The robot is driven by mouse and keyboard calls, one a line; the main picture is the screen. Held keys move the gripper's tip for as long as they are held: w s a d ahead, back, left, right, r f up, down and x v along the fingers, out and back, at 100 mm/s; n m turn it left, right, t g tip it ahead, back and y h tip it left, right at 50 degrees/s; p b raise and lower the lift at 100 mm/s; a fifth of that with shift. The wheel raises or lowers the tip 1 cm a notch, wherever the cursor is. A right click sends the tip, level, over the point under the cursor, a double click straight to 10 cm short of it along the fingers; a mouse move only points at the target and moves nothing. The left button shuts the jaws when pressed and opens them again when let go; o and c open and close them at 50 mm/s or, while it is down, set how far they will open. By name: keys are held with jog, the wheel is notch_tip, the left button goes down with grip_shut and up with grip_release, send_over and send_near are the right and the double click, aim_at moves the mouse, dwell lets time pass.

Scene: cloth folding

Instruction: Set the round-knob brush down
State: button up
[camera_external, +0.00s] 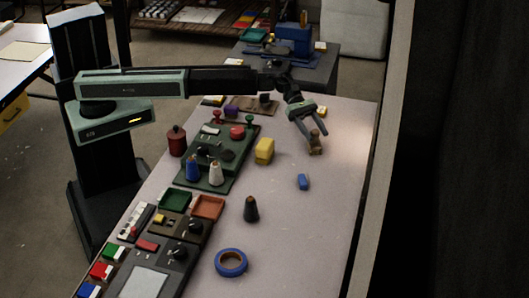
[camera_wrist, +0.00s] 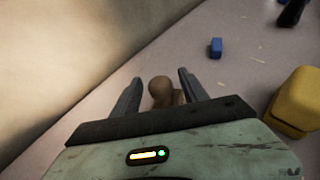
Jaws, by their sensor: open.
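The round-knob brush (camera_external: 315,143) is a small brown piece with a rounded knob on top. It stands on the table near its right edge. My gripper (camera_external: 313,137) is at the brush, with its fingers on either side of the knob. In the wrist view the knob (camera_wrist: 160,88) lies between the two fingers of my gripper (camera_wrist: 158,84), with a gap on each side. My gripper is open. The lower part of the brush is hidden behind the gripper body in the wrist view.
A blue block (camera_external: 303,182) lies nearby, and it shows in the wrist view (camera_wrist: 216,47). A yellow block (camera_external: 264,151) stands to the left. A green board (camera_external: 217,157) with several pieces lies left.

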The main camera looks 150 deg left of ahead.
jog(key=p+v, duration=0.4)
jog(key=v, duration=0.7)
jog(key=shift+s, duration=0.35)
jog(key=shift+r, duration=0.15)
